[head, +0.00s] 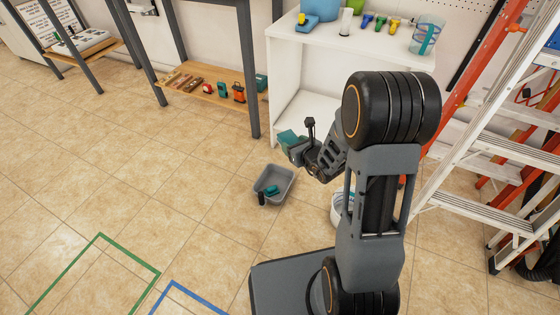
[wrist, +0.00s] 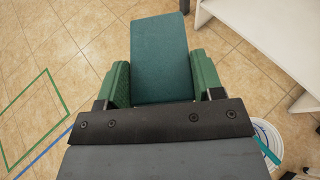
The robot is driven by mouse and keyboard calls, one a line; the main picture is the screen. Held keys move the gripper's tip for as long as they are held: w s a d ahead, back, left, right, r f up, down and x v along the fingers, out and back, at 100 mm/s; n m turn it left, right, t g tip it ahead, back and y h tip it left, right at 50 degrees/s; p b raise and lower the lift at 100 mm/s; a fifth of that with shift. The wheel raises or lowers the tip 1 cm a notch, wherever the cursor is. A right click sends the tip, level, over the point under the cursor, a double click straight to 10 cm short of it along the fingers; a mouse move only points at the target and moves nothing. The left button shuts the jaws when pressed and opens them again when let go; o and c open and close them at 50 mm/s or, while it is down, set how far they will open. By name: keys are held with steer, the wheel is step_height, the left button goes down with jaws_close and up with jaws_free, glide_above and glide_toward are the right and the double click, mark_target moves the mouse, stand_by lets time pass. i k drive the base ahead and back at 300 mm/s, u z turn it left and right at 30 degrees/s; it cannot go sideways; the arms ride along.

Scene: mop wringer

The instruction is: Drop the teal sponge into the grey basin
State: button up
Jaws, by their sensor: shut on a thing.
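The teal sponge (wrist: 160,55) is pinched between the green finger pads of my gripper (wrist: 160,88) in the wrist view. In the head view the sponge (head: 287,138) shows at the tip of my gripper (head: 294,150), held up in the air. The grey basin (head: 284,184) stands on the tiled floor; in the picture it lies below and slightly left of the gripper. A small teal thing (head: 271,190) and a dark upright thing (head: 262,198) show in or at the basin. The basin does not show in the wrist view.
A white bucket (head: 337,208) stands right of the basin, partly hidden by my arm; it also shows in the wrist view (wrist: 267,133). A white shelf unit (head: 300,112) stands behind, with a ladder (head: 480,140) at right. Floor left of the basin is clear, with green and blue tape.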

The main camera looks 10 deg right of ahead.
mark_target(282, 186)
steer(key=u, duration=1.75)
steer(key=i, duration=1.45)
steer(key=z, duration=2.95)
